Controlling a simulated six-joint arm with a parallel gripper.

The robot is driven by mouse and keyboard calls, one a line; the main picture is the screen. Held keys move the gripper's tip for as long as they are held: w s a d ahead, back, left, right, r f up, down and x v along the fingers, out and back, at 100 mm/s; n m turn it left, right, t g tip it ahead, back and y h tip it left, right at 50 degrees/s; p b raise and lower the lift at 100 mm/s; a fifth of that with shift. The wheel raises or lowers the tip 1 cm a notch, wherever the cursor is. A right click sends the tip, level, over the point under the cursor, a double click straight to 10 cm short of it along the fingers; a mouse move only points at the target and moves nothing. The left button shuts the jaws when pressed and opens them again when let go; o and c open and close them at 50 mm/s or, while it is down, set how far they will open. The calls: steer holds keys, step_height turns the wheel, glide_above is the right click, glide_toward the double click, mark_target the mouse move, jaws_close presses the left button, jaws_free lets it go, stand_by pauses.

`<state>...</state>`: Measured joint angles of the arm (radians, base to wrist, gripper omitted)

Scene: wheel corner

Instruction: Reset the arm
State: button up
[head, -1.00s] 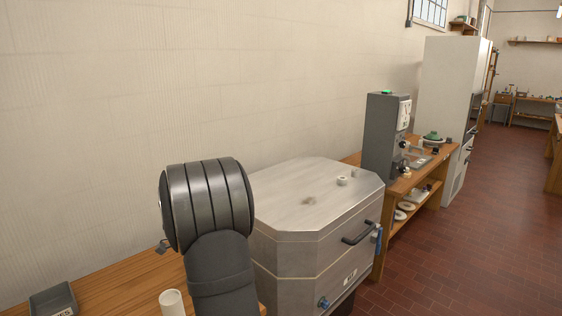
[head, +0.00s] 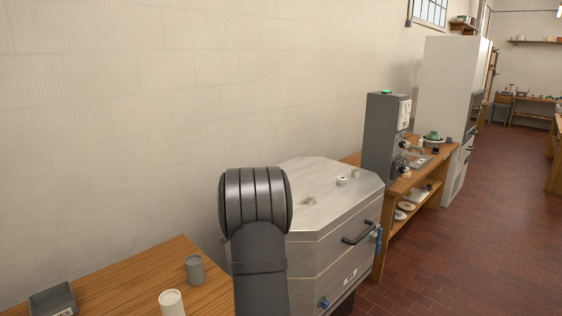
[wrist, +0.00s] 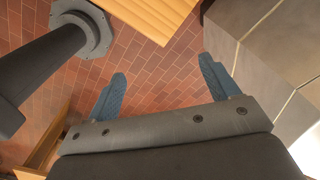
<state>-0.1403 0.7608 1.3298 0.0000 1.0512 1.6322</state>
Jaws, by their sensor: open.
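My gripper (wrist: 164,88) shows in the wrist view with its two blue fingers spread wide apart. It is open and nothing is between the fingers. The red tiled floor lies below it. In the head view only a dark link of my arm shows, in front of the grey metal box; my gripper is hidden there.
The grey metal box (head: 335,230) with a black handle stands right of a wooden bench (head: 130,280). On the bench are a grey cup (head: 195,269), a white cup (head: 171,303) and a dark tray (head: 52,300). A grey machine (head: 382,140) stands further back. The floor (head: 460,260) at right is clear.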

steer(key=w+a+f, duration=0.1)
steer(key=a+f, duration=0.3)
steer(key=a, duration=0.2)
steer(key=shift+w+a, duration=0.3)
steer(key=shift+w, duration=0.05)
steer(key=s+d+r, duration=0.2)
steer(key=d+r, duration=0.3)
steer(key=d, duration=0.2)
steer(key=s+a+r+n, duration=0.1)
steer(key=s+a, duration=0.1)
steer(key=a, duration=0.3)
steer(key=s+a+r+n, duration=0.2)
steer(key=s+a, duration=0.1)
steer(key=a, duration=0.2)
steer(key=shift+s+r, duration=0.15)
steer(key=shift+r, duration=0.15)
